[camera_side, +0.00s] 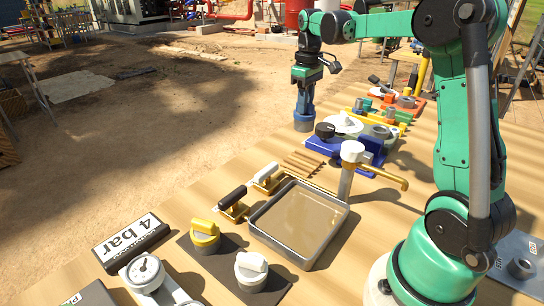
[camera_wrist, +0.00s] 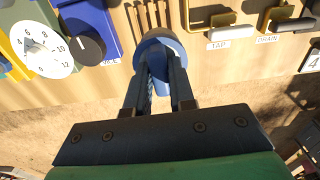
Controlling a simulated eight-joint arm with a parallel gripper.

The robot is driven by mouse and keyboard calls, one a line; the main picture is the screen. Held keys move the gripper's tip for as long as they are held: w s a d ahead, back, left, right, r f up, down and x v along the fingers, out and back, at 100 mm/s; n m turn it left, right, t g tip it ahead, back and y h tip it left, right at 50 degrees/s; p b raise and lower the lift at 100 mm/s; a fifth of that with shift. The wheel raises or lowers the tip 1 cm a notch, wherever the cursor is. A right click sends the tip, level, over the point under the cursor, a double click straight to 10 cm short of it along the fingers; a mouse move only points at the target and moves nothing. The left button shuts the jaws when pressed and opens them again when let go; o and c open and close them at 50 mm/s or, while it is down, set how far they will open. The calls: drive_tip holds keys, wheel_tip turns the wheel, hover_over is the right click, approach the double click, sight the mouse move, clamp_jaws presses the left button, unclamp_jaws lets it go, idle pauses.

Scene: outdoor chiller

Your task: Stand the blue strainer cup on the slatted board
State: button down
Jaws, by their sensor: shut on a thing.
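My gripper (camera_side: 305,104) points down near the table's left edge in the side view and is shut on the blue strainer cup (camera_side: 303,123). In the wrist view my gripper's fingers (camera_wrist: 160,72) close on the cup (camera_wrist: 160,40), whose round blue rim shows beyond the fingertips. The cup looks upright; its height over the table is hard to tell. The slatted board (camera_side: 302,162), with brown wooden slats, lies on the table below the cup in the side view. Its slats (camera_wrist: 148,13) show just past the cup in the wrist view, partly hidden by it.
A blue unit with a black knob (camera_side: 325,131) and white dial stands close beside the slatted board. A tray of liquid (camera_side: 298,222) under a brass tap (camera_side: 384,174) is nearer the camera. TAP and DRAIN levers (camera_side: 232,203) sit left of the tray.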

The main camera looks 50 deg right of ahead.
sight(305, 123)
drive_tip(key=shift+w+d+f, duration=0.15)
drive_tip(key=shift+w+d, duration=0.05)
drive_tip(key=shift+d, duration=0.35)
drive_tip(key=shift+f, duration=0.1)
drive_tip(key=shift+f, duration=2.45)
drive_tip(key=shift+f, duration=0.3)
drive_tip(key=shift+f, duration=1.2)
drive_tip(key=shift+f, duration=0.2)
drive_tip(key=shift+f, duration=0.75)
drive_tip(key=c, duration=0.7)
unclamp_jaws()
